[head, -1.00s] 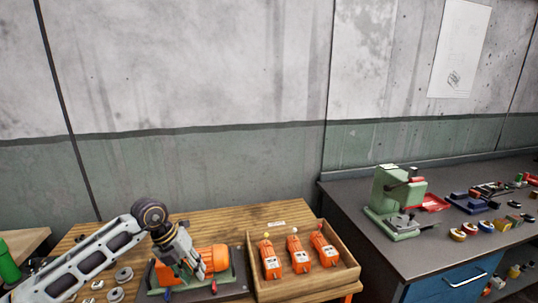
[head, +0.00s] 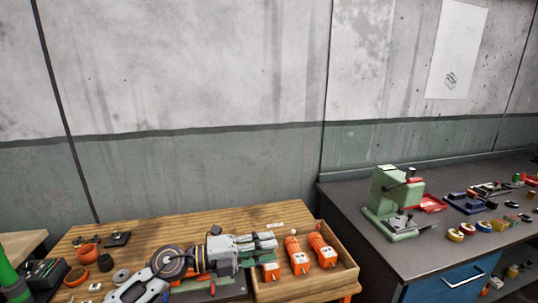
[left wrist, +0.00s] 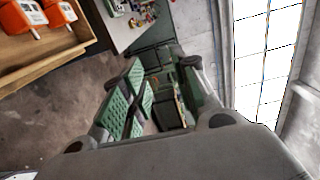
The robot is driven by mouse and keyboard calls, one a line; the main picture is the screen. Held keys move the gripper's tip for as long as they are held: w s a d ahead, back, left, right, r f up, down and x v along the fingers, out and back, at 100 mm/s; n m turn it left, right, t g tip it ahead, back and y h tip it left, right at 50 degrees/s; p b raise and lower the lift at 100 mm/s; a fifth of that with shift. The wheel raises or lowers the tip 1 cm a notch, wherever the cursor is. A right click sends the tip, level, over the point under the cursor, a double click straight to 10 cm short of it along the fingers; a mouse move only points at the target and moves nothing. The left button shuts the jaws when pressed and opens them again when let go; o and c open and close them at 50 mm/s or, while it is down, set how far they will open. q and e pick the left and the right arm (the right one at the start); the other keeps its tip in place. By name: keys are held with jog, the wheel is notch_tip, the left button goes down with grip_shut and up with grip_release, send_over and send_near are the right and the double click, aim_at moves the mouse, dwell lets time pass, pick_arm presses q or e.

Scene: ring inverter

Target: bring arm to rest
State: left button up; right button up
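My left gripper (head: 268,249) is level above the wooden table (head: 170,222) and points right, towards the open wooden box (head: 346,277). In the left wrist view my left gripper (left wrist: 160,74) has its green-padded fingers apart, with nothing between them. The left forearm and wrist cover most of the orange motor in its fixture. My right gripper is not in view.
Several orange units (head: 299,262) stand in the box. A green press (head: 393,203) stands on the dark workbench (head: 345,195) at right. Rings, an orange pot (head: 87,253) and small parts lie on the table's left side. A green cylinder (head: 10,278) is at far left.

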pick_arm(q)
jog(key=w+a+r+n+t+y, duration=0.4)
jog(key=a+r+n+t, duration=0.25)
jog(key=n+t, duration=0.8)
jog(key=s+a+f+n+g+y, duration=0.1)
jog(key=a+f+n+g+y, duration=0.1)
jog(key=a+f+n+y, duration=0.6)
jog(key=s+a+f+n+g+y, duration=0.25)
jog(key=a+f+n+y, duration=0.4)
jog(key=f, duration=0.35)
jog(key=s+f+n+g+h, duration=0.1)
jog(key=s+f+g, duration=0.5)
jog(key=s+f, duration=0.3)
jog(key=s+f+n+g+h, duration=0.1)
jog(key=s+f+g, duration=0.5)
jog(key=s, duration=0.6)
notch_tip(320, 180, down, 34)
jog(key=s+a, duration=0.2)
jog(key=s+a+f, duration=0.3)
jog(key=s+f, duration=0.6)
jog(key=s, duration=0.1)
jog(key=s+a+f+g+y, duration=0.1)
jog(key=s+a+f, duration=0.3)
jog(key=s+f, duration=0.6)
jog(key=shift+s+f, duration=0.15)
jog(key=shift+s, duration=0.05)
